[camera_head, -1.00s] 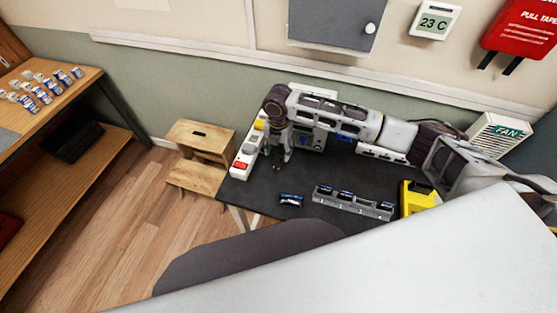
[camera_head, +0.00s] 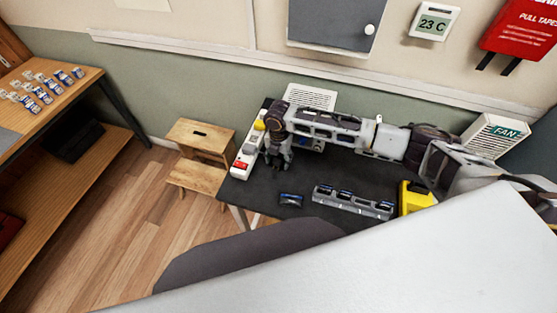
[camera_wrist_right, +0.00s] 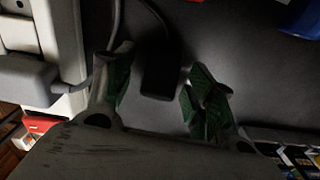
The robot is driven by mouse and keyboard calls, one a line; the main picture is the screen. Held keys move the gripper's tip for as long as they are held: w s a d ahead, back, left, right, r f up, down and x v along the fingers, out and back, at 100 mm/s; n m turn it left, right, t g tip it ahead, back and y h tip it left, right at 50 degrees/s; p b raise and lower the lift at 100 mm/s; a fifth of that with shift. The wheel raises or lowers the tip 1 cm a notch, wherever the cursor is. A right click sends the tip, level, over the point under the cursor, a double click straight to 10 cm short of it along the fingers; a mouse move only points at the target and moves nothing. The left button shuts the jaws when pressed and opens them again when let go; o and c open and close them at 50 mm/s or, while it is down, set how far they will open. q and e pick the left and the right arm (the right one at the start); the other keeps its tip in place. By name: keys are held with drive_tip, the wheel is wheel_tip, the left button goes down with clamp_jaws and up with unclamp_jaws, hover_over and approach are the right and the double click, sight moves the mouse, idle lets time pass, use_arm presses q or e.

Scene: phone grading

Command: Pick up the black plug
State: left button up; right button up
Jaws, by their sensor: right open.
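The black plug (camera_wrist_right: 160,75) lies on the dark table in the right wrist view, with its cable running up from it. My right gripper (camera_wrist_right: 158,64) is open, its green-padded fingers on either side of the plug; I see a gap on both sides. In the head view my right gripper (camera_head: 277,163) is low over the left part of the table, just right of the white power strip (camera_head: 247,156). The plug cannot be made out there, as the gripper and dark table hide it. My left gripper is not in view.
The strip also fills the left of the wrist view (camera_wrist_right: 68,50), with a grey plug (camera_wrist_right: 25,80) in it. A phone (camera_head: 291,199), a grey phone rack (camera_head: 352,203) and a yellow object (camera_head: 415,198) occupy the table's front. A wooden step stool (camera_head: 200,133) stands left.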

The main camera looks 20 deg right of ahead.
sight(279, 157)
drive_tip(key=shift+c, duration=0.2)
drive_tip(key=c, duration=1.1)
drive_tip(key=shift+r, duration=0.1)
drive_tip(key=shift+r+b, duration=0.35)
drive_tip(key=shift+r, duration=4.6)
